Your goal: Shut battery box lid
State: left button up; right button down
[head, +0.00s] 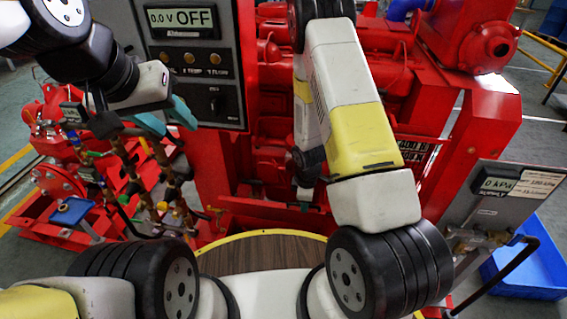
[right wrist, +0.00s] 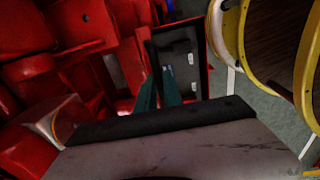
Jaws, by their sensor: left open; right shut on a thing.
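My right gripper (head: 304,199) reaches down behind my right forearm, near the red engine frame; its fingers are small and partly hidden in the head view. In the right wrist view its teal fingers (right wrist: 161,85) are close together at the left edge of a narrow dark panel with pale marks, which appears to be the battery box lid (right wrist: 190,62). The fingers are shut on what looks like that lid's edge; the exact contact is hard to see. The lid's angle cannot be told. My left gripper (head: 164,119) is open and empty, in front of the control panel.
The red pumpset (head: 270,120) fills the middle, with a control panel (head: 190,55) reading OFF. Red pipework with valves (head: 70,150) stands at left. A grey gauge panel (head: 500,195) and blue bin (head: 530,265) are at right. A round wooden top (head: 260,252) is close below.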

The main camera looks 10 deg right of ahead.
jog(key=shift+s, duration=0.1)
dwell(0.3)
jog(key=shift+s+a+f, duration=0.15)
jog(key=shift+s+f, duration=0.05)
jog(key=shift+s, duration=0.3)
jog(key=shift+s+a+f, duration=0.15)
jog(key=shift+s, duration=0.3)
jog(key=c, duration=1.4)
grip_release()
notch_tip(320, 180, up, 9)
jog(key=s, duration=0.2)
jog(key=shift+a, duration=0.25)
jog(key=shift+w, duration=0.1)
